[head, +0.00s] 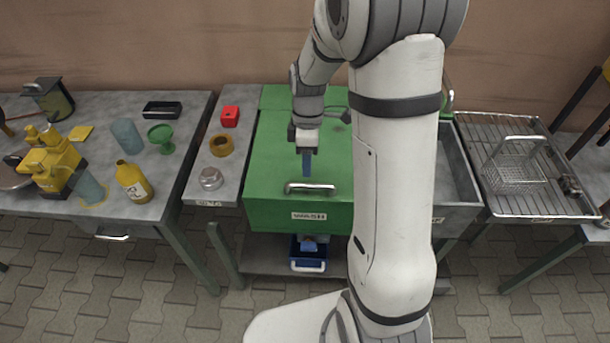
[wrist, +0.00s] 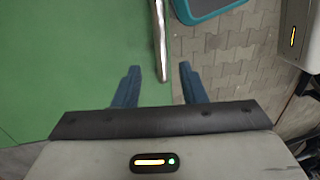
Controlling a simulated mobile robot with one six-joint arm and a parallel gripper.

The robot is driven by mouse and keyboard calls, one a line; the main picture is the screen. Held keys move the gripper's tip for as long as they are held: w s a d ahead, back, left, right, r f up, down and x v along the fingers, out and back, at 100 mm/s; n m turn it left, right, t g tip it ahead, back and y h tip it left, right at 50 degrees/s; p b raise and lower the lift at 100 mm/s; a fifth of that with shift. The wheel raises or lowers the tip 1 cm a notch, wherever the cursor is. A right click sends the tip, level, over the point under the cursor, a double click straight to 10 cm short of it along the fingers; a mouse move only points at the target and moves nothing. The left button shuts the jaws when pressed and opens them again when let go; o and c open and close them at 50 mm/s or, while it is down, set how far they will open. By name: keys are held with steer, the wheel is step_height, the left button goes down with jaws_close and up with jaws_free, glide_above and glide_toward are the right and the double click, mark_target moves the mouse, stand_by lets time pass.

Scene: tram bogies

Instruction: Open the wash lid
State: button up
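The wash lid (head: 270,165) is a green box-shaped cover with a "WASH" label (head: 309,216) on its front, and it looks shut. A silver bar handle (head: 310,188) sits near its front edge. In the wrist view, the green lid (wrist: 60,60) fills the left and the handle (wrist: 159,40) runs up from just beyond my fingertips, in line with the gap between them. My gripper (head: 306,174) points down just behind the handle in the head view. Its blue fingers (wrist: 160,70) are apart with nothing between them. My arm hides the lid's right part.
A blue bin (head: 308,255) sits on the shelf below. Left are a narrow bench with a red block (head: 230,116) and a table with a yellow bottle (head: 134,182). Right are a grey basin (head: 455,180) and a rack with a wire basket (head: 515,165). Paved floor lies in front.

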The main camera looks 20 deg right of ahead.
mark_target(307, 179)
steer(key=f, duration=0.4)
steer(key=s+f, duration=0.1)
steer(key=shift+a+f, duration=0.2)
steer(key=shift+f, duration=0.2)
steer(key=shift+c, duration=0.4)
jaws_close()
